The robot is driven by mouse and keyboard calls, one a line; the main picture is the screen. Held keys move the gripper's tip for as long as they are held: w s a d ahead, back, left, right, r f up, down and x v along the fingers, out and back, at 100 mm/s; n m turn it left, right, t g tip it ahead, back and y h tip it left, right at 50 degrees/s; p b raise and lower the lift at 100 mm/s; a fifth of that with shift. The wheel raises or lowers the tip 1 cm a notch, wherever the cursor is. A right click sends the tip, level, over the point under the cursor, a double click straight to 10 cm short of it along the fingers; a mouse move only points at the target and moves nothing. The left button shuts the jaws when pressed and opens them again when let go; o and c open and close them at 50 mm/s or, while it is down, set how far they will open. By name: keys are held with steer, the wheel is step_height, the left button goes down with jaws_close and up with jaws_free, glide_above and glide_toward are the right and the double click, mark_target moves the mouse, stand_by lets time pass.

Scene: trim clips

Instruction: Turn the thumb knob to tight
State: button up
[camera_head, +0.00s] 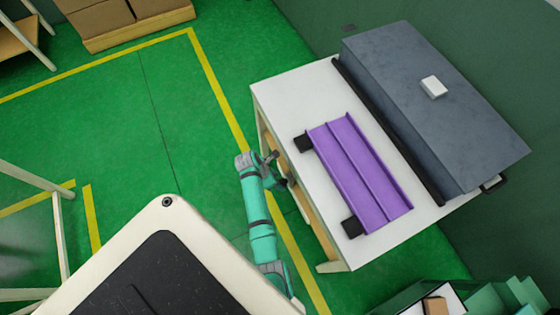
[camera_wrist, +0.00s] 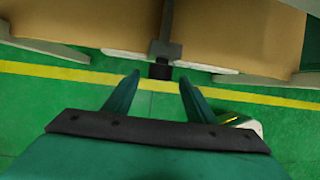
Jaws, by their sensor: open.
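My gripper (camera_wrist: 160,82) is open and empty in the wrist view, its two teal fingers spread apart. A dark knob-like part (camera_wrist: 160,71) shows just past the fingertips and between them, below a grey bracket (camera_wrist: 166,49). It appears to be the thumb knob, but its shape and setting are too small to tell. No finger is seen touching it. In the head view my gripper (camera_head: 272,166) is beside the left edge of the white table (camera_head: 283,94). The knob cannot be made out clearly there.
A purple channel-shaped trim (camera_head: 358,172) lies on the table with black blocks at its left side. A grey block (camera_head: 425,95) with a small white box (camera_head: 433,87) stands behind it. An open box (camera_head: 415,306) is at the bottom right.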

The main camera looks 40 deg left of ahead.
steer(key=shift+x, duration=1.3)
steer(key=shift+s, duration=0.1)
steer(key=c, duration=1)
steer(key=shift+s+a, duration=0.1)
steer(key=shift+c, duration=0.2)
